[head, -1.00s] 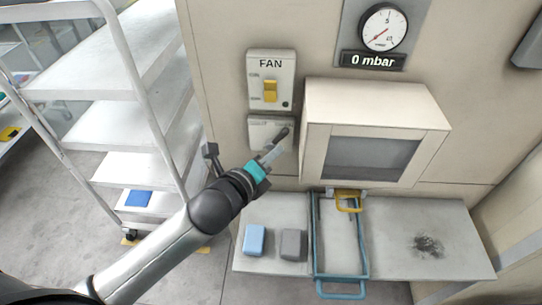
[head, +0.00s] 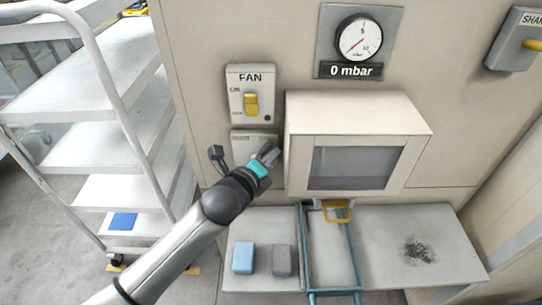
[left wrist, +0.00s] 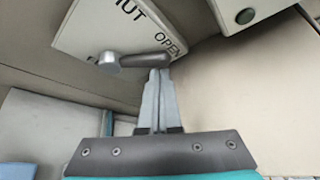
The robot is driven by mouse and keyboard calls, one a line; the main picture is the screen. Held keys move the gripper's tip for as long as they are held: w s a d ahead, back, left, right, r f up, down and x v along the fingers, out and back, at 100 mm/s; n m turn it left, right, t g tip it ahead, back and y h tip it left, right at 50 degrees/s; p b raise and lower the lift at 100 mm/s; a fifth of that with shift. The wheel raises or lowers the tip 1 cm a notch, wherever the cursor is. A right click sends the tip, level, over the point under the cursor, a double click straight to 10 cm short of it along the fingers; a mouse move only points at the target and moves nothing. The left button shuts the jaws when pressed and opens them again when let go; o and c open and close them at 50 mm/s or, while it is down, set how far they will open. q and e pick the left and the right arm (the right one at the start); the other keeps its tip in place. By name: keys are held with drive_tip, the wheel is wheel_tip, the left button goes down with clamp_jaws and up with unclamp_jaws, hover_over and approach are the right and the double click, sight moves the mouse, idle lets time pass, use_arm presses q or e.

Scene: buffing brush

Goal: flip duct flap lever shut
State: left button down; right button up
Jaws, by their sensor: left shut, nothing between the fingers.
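The duct flap lever plate (head: 245,140) is on the wall below the FAN switch, mostly hidden by my left gripper in the head view. In the left wrist view the white plate (left wrist: 85,30) carries the words "...UT" and "OPEN". The grey lever (left wrist: 140,61) has its round pivot at left and its arm reaches right, its end just beside OPEN. My left gripper (left wrist: 160,75) is shut and empty, its fingertips right at the lever's free end; I cannot tell whether they touch. It also shows in the head view (head: 271,153). My right gripper is not in view.
The box with a window (head: 350,155) juts out right of the lever. The FAN switch (head: 251,104) is above it. Below, a bench (head: 385,225) holds a blue block (head: 243,258), a grey block (head: 283,260) and a blue-framed tray (head: 303,250). A white shelf cart (head: 125,135) stands left.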

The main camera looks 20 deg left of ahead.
use_arm(q)
drive_tip(key=shift+s+a+r+n+t+h, duration=0.1)
drive_tip(key=shift+a+r+n+t+h, duration=0.25)
drive_tip(key=shift+n, duration=0.35)
drive_tip(key=shift+a, duration=0.2)
drive_tip(key=n, duration=0.1)
drive_tip(key=a+n+t, duration=0.1)
drive_tip(key=h+b, duration=0.1)
drive_tip(key=shift+s+a+r+n+t, duration=0.2)
drive_tip(key=shift+s+r+n+t, duration=0.05)
drive_tip(key=shift+n+t, duration=0.15)
drive_tip(key=a+n+t+b, duration=0.1)
drive_tip(key=n+b, duration=0.1)
drive_tip(key=n, duration=0.1)
drive_tip(key=shift+s+a+t, duration=0.25)
drive_tip(key=shift+a+t, duration=0.1)
drive_tip(key=shift+s+a+f+n+t+y+b, duration=0.15)
drive_tip(key=shift+a+n+t+b, duration=0.25)
drive_tip(key=shift+n, duration=0.55)
drive_tip(key=shift+s+a+r+n+t+y+b, duration=0.15)
drive_tip(key=shift+a+n+t+b, duration=0.3)
drive_tip(key=shift+n, duration=0.55)
drive_tip(key=shift+a+f+n+t+y+b, duration=0.2)
drive_tip(key=shift+n+t+b, duration=0.35)
drive_tip(key=shift+n, duration=0.4)
drive_tip(key=shift+a+r, duration=0.1)
